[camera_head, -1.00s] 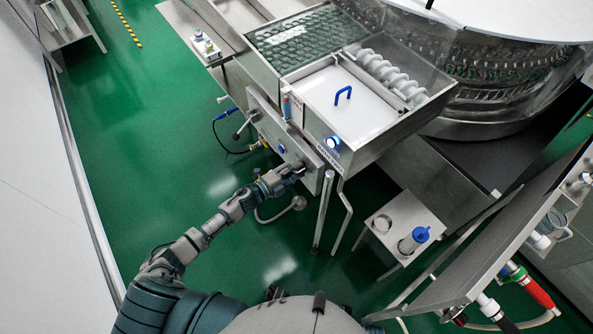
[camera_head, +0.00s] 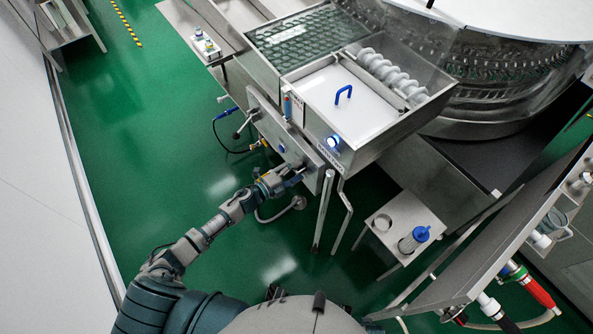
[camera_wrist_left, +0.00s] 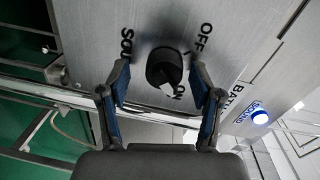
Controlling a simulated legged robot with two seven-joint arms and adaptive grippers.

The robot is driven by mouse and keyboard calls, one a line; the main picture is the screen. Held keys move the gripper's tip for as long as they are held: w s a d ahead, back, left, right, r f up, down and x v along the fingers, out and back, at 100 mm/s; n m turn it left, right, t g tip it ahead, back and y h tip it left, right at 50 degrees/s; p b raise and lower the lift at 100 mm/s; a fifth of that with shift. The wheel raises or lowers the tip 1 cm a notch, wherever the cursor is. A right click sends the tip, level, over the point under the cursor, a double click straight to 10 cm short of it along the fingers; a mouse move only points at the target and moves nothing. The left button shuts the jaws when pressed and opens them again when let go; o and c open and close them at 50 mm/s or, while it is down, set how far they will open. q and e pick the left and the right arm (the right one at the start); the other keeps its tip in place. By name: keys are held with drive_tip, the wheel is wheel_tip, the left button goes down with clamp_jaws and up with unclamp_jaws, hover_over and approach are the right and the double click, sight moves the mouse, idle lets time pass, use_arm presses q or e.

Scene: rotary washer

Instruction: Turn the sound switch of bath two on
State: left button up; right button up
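The sound switch (camera_wrist_left: 163,68) is a black round knob on a metal panel in the left wrist view. Its white mark is on the lower side, near the letters ON; OFF is printed to its upper right. My left gripper (camera_wrist_left: 161,90) has one finger on each side of the knob, with visible gaps, so it is open and not gripping it. In the head view my left gripper (camera_head: 298,175) is at the lower right end of the front panel (camera_head: 284,143), hiding the knob. A round blue lamp (camera_wrist_left: 260,115) near the BATH lettering is lit. My right gripper is not in view.
A lit blue lamp (camera_head: 333,142) is on the bath's front. A white lid with a blue handle (camera_head: 343,95) covers the bath. A small stand (camera_head: 404,222) carries a blue-topped container (camera_head: 414,239).

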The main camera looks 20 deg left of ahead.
use_arm(q)
drive_tip(key=v, duration=1.2)
idle(0.3)
drive_tip(key=s+a+f+n+g+y, duration=0.1)
drive_tip(key=s+a+f+n+y, duration=0.2)
drive_tip(key=f+n+y, duration=0.5)
drive_tip(key=s+a+f+n+g+y, duration=0.1)
drive_tip(key=s+a+f+n, duration=0.3)
drive_tip(key=f, duration=0.9)
drive_tip(key=s+d+f+n+g, duration=0.3)
drive_tip(key=s+f, duration=0.2)
drive_tip(key=s, duration=0.3)
drive_tip(key=s+d+f+n+g+y, duration=0.1)
drive_tip(key=s+d+f+n+g, duration=0.1)
drive_tip(key=s+f, duration=0.3)
drive_tip(key=s+d+f+n+g, duration=0.3)
drive_tip(key=s+f+n+g, duration=0.1)
drive_tip(key=s, duration=0.6)
wheel_tip(320, 180, down, 2)
drive_tip(key=shift+s+d+f+g, duration=0.1)
drive_tip(key=shift+s+d+g, duration=0.3)
drive_tip(key=shift+g, duration=0.1)
